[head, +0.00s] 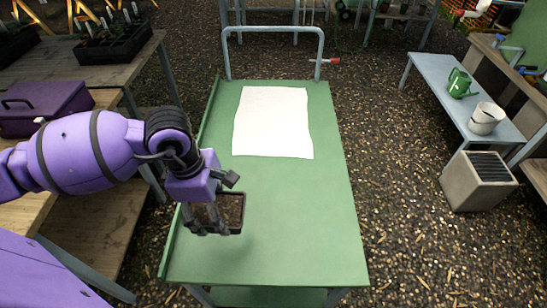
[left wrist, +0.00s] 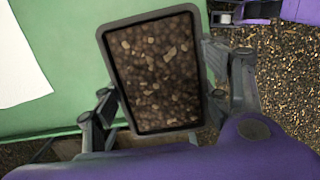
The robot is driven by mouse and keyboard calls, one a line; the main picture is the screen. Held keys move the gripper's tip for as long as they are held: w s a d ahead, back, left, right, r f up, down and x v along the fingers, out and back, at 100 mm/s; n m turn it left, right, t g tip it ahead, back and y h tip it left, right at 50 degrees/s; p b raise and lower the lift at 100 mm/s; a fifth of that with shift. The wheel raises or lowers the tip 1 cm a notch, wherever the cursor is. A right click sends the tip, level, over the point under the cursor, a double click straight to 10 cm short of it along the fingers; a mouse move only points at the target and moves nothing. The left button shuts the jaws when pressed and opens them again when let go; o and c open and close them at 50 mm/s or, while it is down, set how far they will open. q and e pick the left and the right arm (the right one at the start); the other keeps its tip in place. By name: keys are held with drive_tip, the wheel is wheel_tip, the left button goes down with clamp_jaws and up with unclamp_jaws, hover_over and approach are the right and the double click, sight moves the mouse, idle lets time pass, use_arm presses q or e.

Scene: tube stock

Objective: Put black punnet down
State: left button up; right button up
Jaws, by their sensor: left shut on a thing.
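The black punnet (head: 231,211) is a small dark rectangular tub filled with brown soil. My left gripper (head: 208,222) is shut on it, over the front left part of the green cart top (head: 290,235). In the left wrist view the punnet (left wrist: 155,72) sits between the two fingers of my left gripper (left wrist: 168,95), open side up, with the green surface behind it. I cannot tell whether its base touches the cart top. My right gripper is in neither view.
A white sheet (head: 273,122) lies on the far half of the cart. The cart has a raised left edge and a rail (head: 275,31) at its far end. A wooden bench with a purple toolbox (head: 42,107) stands at left. The cart's right and near parts are clear.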

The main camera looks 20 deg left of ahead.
use_arm(q)
drive_tip(key=shift+a+f, duration=0.2)
drive_tip(key=shift+f, duration=0.3)
drive_tip(key=w+d+f, duration=0.9)
drive_tip(key=shift+d+p, duration=0.15)
drive_tip(key=shift+p, duration=0.2)
drive_tip(key=shift+w+d+f, duration=0.25)
drive_tip(key=shift+w+f, duration=0.05)
drive_tip(key=shift+f, duration=1.65)
drive_tip(key=shift+f, duration=0.2)
drive_tip(key=o, duration=1.4)
drive_tip(key=shift+c, duration=0.2)
